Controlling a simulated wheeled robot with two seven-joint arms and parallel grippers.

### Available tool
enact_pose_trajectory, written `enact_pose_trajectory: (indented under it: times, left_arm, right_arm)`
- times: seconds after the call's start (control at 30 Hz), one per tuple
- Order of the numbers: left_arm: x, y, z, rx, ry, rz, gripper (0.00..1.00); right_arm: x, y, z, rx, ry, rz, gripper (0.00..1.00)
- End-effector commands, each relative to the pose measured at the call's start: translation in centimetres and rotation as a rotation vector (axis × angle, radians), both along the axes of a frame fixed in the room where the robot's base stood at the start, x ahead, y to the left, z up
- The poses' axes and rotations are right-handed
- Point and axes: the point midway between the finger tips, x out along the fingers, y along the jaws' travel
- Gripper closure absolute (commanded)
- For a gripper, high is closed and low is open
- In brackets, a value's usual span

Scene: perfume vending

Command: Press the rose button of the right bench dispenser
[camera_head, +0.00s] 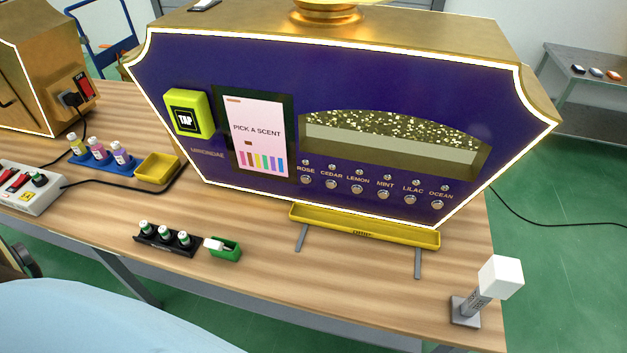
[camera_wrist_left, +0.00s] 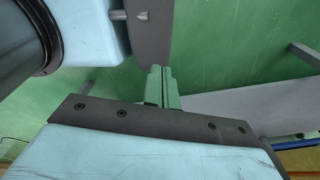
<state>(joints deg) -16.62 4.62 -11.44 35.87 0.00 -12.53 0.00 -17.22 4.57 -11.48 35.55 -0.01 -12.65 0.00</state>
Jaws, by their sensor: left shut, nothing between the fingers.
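The right bench dispenser (camera_head: 250,80), a purple-fronted gold machine with a glowing white edge, stands on the wooden bench (camera_head: 350,275) in the head view. The rose button (camera_head: 306,180) is the leftmost of a row of round silver buttons, below its ROSE label and a small stud. Nothing covers it. My left gripper (camera_wrist_left: 162,82) shows only in the left wrist view, shut and empty, over green floor and away from the dispenser front. My right gripper is in neither view.
A yellow tray (camera_head: 365,233) juts out below the buttons. A yellow-green TAP reader (camera_head: 187,114) and a PICK A SCENT screen (camera_head: 257,133) are left of them. Small bottles (camera_head: 163,236) and a white-topped post (camera_head: 499,277) stand on the bench. Another gold machine (camera_head: 40,75) is far left.

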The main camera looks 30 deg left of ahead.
Motion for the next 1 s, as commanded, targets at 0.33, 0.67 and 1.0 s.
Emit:
enact_pose_trajectory:
  times: [0.33,0.67,1.0]
  left_arm:
    - [6.0,-0.3,4.9,-0.007,-0.053,0.013,1.0]
    - [17.5,-1.8,19.1,-0.046,-0.176,0.011,1.0]
    - [21.9,-2.8,29.6,-0.08,-0.262,-0.018,1.0]
  right_arm:
    - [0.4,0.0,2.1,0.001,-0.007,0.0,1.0]
    - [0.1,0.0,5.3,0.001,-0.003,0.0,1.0]
    - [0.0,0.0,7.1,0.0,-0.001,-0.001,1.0]
